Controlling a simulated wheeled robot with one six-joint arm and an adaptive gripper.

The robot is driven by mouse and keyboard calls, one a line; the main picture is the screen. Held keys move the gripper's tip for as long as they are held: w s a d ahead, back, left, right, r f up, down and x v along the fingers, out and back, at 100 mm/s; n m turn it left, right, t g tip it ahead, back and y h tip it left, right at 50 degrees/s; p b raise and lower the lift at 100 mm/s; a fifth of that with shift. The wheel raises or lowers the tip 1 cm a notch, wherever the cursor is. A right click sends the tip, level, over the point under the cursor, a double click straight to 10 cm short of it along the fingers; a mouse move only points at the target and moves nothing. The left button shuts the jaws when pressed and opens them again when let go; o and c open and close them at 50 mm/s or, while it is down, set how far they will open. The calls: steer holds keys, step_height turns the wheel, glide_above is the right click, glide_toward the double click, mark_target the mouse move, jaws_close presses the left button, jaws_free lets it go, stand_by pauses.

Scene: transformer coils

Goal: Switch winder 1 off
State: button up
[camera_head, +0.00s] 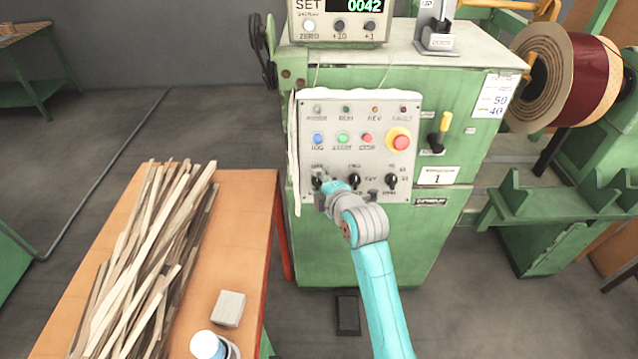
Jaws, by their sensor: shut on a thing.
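Winder 1 is a green cabinet (440,90) with a plate (438,176) marked 1. Its pale control panel (330,100) faces me. The panel has small lamps on top, then blue JOG, green START and red STOP (367,138) buttons, and a larger red button (400,142) on yellow. Black knobs make up the lower row. My gripper (323,188) is at the left knob (317,181), shut on it, and partly hides it. The exact way this knob points is hard to tell. The lamp (317,109) at the top left looks dark grey.
An orange table (252,205) at the left carries long wooden strips (150,260), a grey block (229,308) and a white-and-blue container (207,345). A counter box (335,42) reading 0042 stands on the cabinet. A black pedal (347,314) is on the floor. A large reel (575,75) is at the right.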

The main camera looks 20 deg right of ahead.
steer(key=o, duration=1.2)
steer(key=shift+c, duration=0.2)
steer(key=v, duration=1.2)
steer(key=s+f+m+h, duration=0.1)
steer(key=s+f+m, duration=0.5)
steer(key=s, duration=0.4)
steer(key=s+f+m, duration=0.3)
steer(key=s+f, duration=0.5)
steer(key=s, duration=0.2)
steer(key=s+r+m, duration=0.1)
steer(key=s+m, duration=0.3)
steer(key=s, duration=0.7)
steer(key=s+a+r+m+t, duration=0.1)
steer(key=s+m, duration=0.3)
steer(key=s, duration=0.7)
steer(key=shift+s+a+r+m, duration=0.3)
steer(key=shift+r, duration=0.55)
